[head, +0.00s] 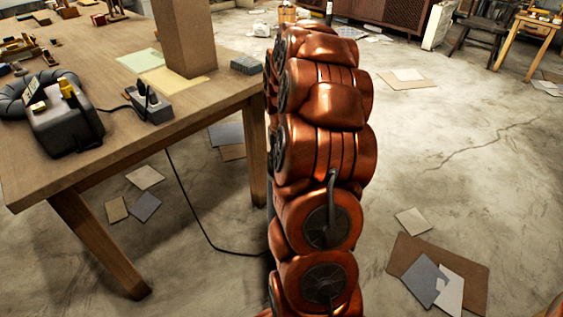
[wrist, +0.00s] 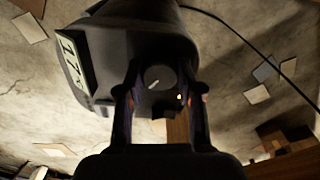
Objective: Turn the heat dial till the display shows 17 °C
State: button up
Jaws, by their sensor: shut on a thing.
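The heater unit (wrist: 138,35) is a dark grey housing that fills the top middle of the wrist view. Its pale display (wrist: 70,60) is on the left, seen tilted, and appears to read 17 with a blurred sign after it. The round grey heat dial (wrist: 159,77) with a light pointer mark sits between my fingers. My gripper (wrist: 161,90) is shut on the dial, one finger at each side; exact contact is hard to see. In the head view a dark unit (head: 70,132) stands near the table's front edge; my gripper is not seen there.
The wooden table (head: 190,125) also carries a power strip (head: 150,104), a cardboard post (head: 185,40) and paper sheets. A black cable (head: 205,235) hangs to the floor. Cardboard and sheets (head: 440,275) lie on the concrete floor, which is otherwise largely open at right.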

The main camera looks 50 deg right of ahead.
dwell(0.4)
jog(key=o, duration=1.2)
jog(key=shift+c, duration=0.2)
jog(key=shift+r, duration=0.1)
notch_tip(320, 180, up, 12)
dwell(0.3)
